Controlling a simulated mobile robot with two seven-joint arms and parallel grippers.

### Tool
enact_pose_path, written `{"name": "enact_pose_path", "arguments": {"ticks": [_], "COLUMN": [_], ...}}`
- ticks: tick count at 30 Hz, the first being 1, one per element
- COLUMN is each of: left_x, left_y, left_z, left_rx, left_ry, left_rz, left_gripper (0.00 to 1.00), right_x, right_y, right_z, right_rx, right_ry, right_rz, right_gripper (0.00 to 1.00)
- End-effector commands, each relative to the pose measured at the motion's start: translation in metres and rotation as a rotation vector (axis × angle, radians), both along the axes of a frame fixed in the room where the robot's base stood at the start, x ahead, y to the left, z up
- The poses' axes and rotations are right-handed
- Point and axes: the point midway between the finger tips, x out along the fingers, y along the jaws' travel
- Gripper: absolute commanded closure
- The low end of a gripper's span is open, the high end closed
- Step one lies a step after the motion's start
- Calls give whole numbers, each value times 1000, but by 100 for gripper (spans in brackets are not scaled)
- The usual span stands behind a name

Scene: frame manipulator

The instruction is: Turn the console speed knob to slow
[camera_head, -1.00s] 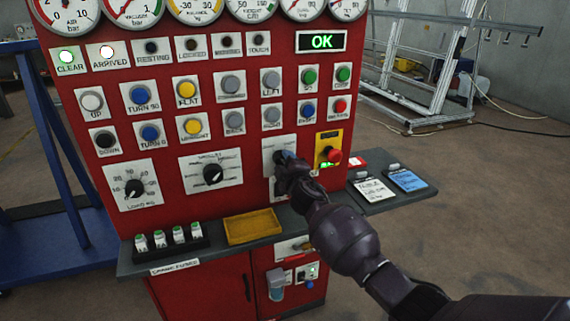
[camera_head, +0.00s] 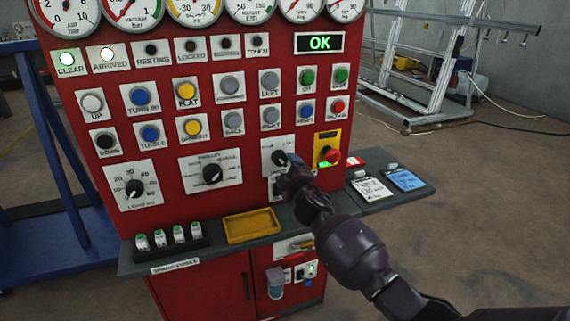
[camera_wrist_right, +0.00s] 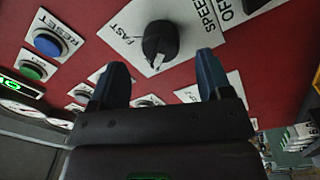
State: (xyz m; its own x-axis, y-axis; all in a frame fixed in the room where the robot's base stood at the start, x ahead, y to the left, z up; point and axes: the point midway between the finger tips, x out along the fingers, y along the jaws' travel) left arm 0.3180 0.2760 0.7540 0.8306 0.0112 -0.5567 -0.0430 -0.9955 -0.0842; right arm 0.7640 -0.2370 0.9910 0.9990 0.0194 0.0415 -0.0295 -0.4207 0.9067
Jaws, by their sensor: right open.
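The black speed knob (camera_head: 279,157) sits on a white plate on the red console, left of the red emergency button. In the right wrist view the knob (camera_wrist_right: 161,42) shows with the words FAST and SPEED on its plate. A pale mark shows on the knob, but I cannot tell its exact setting; a slow label is not readable. My right gripper (camera_wrist_right: 160,70) is open and empty, its blue fingertips spread to either side just short of the knob. In the head view the right gripper (camera_head: 293,168) is just below and right of the knob. My left gripper is not in view.
The red emergency button (camera_head: 331,155) on its yellow plate is close right of my gripper. Another black knob (camera_head: 212,173) is to the left. A grey ledge (camera_head: 215,250) with a yellow tray (camera_head: 252,226) juts out below. Rows of buttons are above.

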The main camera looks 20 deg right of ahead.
Motion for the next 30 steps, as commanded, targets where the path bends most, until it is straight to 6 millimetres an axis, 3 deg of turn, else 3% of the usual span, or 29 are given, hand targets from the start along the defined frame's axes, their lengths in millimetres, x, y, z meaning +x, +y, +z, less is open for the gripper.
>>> {"name": "enact_pose_path", "arguments": {"ticks": [6, 12, 30], "left_x": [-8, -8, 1], "left_y": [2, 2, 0], "left_z": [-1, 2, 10], "left_rx": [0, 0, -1], "left_ry": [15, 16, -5], "left_rz": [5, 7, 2], "left_gripper": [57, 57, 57], "right_x": [-38, -61, -71], "right_y": [-1, -1, -1], "right_z": [-1, -3, -3], "right_rx": [1, 0, -1], "right_ry": [1, 1, 1], "right_rz": [0, 0, 0], "right_gripper": [28, 28, 28]}}
